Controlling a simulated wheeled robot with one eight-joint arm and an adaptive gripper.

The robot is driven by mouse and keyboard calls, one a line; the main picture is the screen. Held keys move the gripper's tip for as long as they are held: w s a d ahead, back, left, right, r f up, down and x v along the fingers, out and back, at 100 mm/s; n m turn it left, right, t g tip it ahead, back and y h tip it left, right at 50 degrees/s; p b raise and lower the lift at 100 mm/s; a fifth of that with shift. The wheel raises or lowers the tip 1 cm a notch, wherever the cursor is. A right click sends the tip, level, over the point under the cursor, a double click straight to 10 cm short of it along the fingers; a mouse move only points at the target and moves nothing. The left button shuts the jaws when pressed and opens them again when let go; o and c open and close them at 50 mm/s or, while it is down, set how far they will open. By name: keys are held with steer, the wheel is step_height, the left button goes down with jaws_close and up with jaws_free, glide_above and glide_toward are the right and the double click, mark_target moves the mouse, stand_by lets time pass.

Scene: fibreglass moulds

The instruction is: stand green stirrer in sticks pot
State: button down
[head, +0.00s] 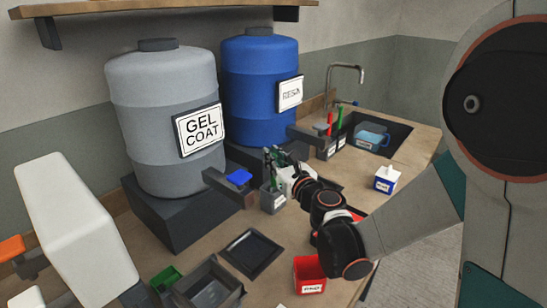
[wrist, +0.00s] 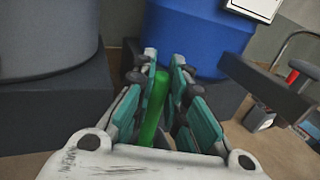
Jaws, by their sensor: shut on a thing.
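My gripper (head: 275,157) is over the middle of the bench, in front of the blue barrel. In the wrist view my gripper (wrist: 165,75) is shut on a green stirrer (wrist: 155,108), which lies between the two teal-padded fingers. A small grey labelled pot (head: 272,199) stands just below my gripper in the head view; its label is too small to read. Two more grey labelled pots (head: 325,151) stand farther back, with a red stick (head: 330,121) and a green stick (head: 339,120) upright there. I cannot tell which pot is the sticks pot.
A grey GEL COAT barrel (head: 165,115) and a blue barrel (head: 258,95) stand on dark blocks behind. A sink (head: 385,138) with a blue jug (head: 372,139) is at the back right. A white-topped blue box (head: 385,180), red bin (head: 309,273) and dark tray (head: 251,252) stand forward.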

steer(key=c, duration=1.5)
jaws_free()
steer(key=shift+c, duration=0.2)
steer(key=v, duration=1.2)
steer(key=s+f+n+g+h, duration=0.15)
steer(key=s+n+g, duration=0.65)
steer(key=n, duration=1.2)
steer(key=s+d+f+n+g+h, duration=0.1)
steer(key=s+d+f+n+h, duration=0.1)
steer(key=s+d+n+h, duration=0.3)
steer(key=s+d+n, duration=0.4)
steer(key=s+n, duration=0.2)
steer(key=s, duration=0.2)
steer(key=shift+f, duration=0.25)
